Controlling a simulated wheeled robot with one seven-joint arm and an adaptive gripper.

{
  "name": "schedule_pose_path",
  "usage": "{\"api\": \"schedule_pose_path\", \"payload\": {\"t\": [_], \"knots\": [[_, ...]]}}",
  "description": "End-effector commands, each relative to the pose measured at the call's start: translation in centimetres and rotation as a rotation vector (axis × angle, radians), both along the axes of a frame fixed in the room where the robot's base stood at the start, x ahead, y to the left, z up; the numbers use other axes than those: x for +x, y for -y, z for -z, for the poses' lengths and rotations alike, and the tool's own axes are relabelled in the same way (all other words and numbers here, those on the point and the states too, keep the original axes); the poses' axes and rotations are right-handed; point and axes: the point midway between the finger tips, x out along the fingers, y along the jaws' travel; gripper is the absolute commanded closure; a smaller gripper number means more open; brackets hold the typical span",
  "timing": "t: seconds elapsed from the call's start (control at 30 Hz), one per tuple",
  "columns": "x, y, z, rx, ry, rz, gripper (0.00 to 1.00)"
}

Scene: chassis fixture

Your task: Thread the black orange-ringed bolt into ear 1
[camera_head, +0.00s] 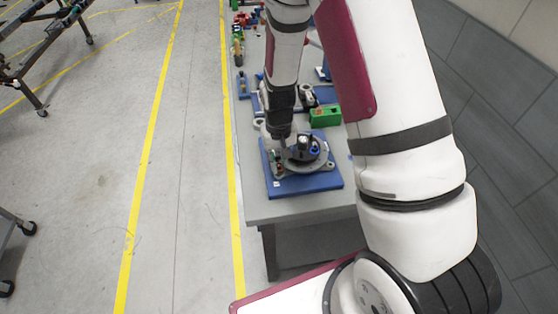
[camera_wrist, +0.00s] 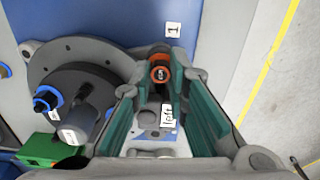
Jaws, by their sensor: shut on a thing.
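The black bolt (camera_wrist: 160,74) with its orange ring shows between the far ends of my gripper's teal-padded fingers in the wrist view. My gripper (camera_wrist: 156,88) is shut on it. Ear 1 (camera_wrist: 152,50), a grey lug of the round chassis part, lies right at the bolt, near the white label "1" (camera_wrist: 172,29). I cannot tell whether the bolt's shank is in the ear's hole, because the fingers and head hide it. In the head view my gripper (camera_head: 281,141) is over the left side of the grey round part (camera_head: 304,166) on its blue plate (camera_head: 313,186).
A dark disc (camera_wrist: 75,85) with blue-ringed fittings and a grey cylinder (camera_wrist: 72,126) stands left of the fingers. A green block (camera_head: 325,116) is behind the fixture. More parts line the table's far end. A "left" label (camera_wrist: 167,116) shows between the fingers.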

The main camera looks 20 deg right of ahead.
Motion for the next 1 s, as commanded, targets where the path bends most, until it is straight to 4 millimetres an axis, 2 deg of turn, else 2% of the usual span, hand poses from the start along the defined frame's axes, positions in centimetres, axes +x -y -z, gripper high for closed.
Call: {"api": "schedule_pose_path", "payload": {"t": [0.4,0.6,0.73,0.93,0.97,1.0], "knots": [[-0.41,0.02,0.63,-0.005,-0.009,0.818,1.00],[-0.39,0.07,0.78,-0.006,-0.008,1.159,1.00],[-0.41,0.07,0.81,-0.006,-0.009,1.241,1.00],[-0.43,0.07,0.81,-0.006,-0.009,1.244,1.00],[-0.43,0.07,0.81,-0.006,-0.009,1.243,0.80],[-0.44,0.06,0.81,-0.006,-0.010,1.243,0.71]]}}
